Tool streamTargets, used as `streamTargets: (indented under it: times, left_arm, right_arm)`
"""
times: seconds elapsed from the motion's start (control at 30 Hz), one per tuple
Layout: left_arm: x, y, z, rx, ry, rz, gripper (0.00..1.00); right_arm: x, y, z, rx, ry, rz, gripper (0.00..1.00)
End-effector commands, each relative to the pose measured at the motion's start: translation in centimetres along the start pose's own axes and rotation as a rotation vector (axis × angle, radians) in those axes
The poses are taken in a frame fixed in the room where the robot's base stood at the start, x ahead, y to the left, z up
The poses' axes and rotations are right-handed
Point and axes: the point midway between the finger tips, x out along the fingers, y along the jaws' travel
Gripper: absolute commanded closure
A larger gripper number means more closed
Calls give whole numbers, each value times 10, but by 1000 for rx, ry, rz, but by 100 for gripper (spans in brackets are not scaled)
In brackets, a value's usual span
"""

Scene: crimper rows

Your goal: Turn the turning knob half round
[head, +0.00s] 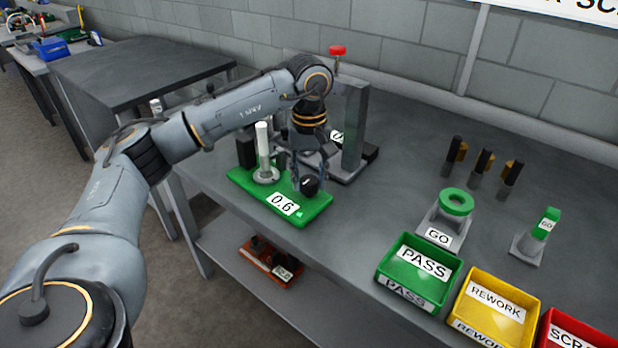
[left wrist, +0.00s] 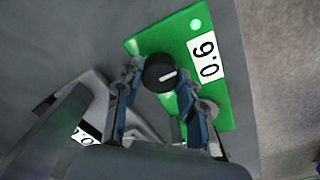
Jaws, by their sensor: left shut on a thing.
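The turning knob (head: 309,186) is black and round and sits on a green plate (head: 240,180) labelled 0.6. In the left wrist view the knob (left wrist: 158,66) has a short white mark pointing right and slightly up. My left gripper (head: 310,179) reaches down from above, with one finger on each side of the knob. It is shut on the knob, as the left wrist view (left wrist: 160,80) also shows. The fingers hide part of the knob's sides. My right gripper is in neither view.
A white post (head: 262,140) stands on the green plate beside the gripper. A grey upright stand (head: 353,125) with a red top (head: 337,50) is close behind. A green PASS bin (head: 410,242) and yellow REWORK bin (head: 534,304) are at right. Bare tabletop lies between.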

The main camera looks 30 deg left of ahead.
Motion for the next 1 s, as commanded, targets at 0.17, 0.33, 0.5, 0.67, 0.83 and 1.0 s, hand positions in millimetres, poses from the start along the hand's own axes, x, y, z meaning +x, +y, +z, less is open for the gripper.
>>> streamTargets:
  times: [0.17,0.33,0.5,0.67,0.83,1.0]
  left_arm:
    - [0,0,0,73,0,1,93]
    - [0,0,0,110,0,1,93]
    - [0,0,0,121,-1,1,93]
    - [0,0,0,121,-1,0,93]
    - [0,0,0,120,-1,0,58]
    - [0,0,0,120,-1,0,39]
  right_arm:
    - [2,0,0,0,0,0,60]
    - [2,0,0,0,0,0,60]
    - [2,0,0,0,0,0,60]
    - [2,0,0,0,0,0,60]
    - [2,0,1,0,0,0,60]
    - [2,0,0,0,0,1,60]
